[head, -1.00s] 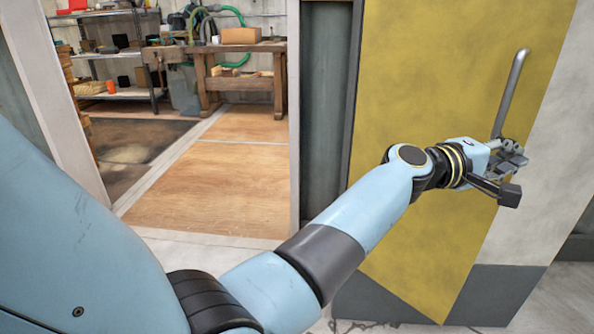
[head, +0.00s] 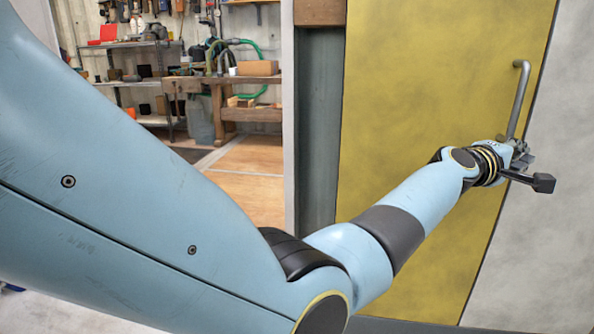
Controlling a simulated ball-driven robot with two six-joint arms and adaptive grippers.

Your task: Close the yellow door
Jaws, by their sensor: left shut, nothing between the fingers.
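The yellow door (head: 425,80) fills the right half of the head view. It has a yellow field and a pale grey panel on its right. A grey bar handle (head: 518,95) stands upright near the right edge of the yellow field. My left gripper (head: 528,160) is shut and empty at the lower end of the handle; I cannot tell whether it touches it. My left arm hides part of the door's lower area. To the left of the door is an open doorway. My right gripper is not in view.
Through the doorway are a wooden workbench (head: 245,80), a metal shelf (head: 120,82) with several items, and a grey bin (head: 200,118). The wooden floor (head: 250,155) inside is clear. A dark grey post (head: 318,125) stands between the doorway and the door.

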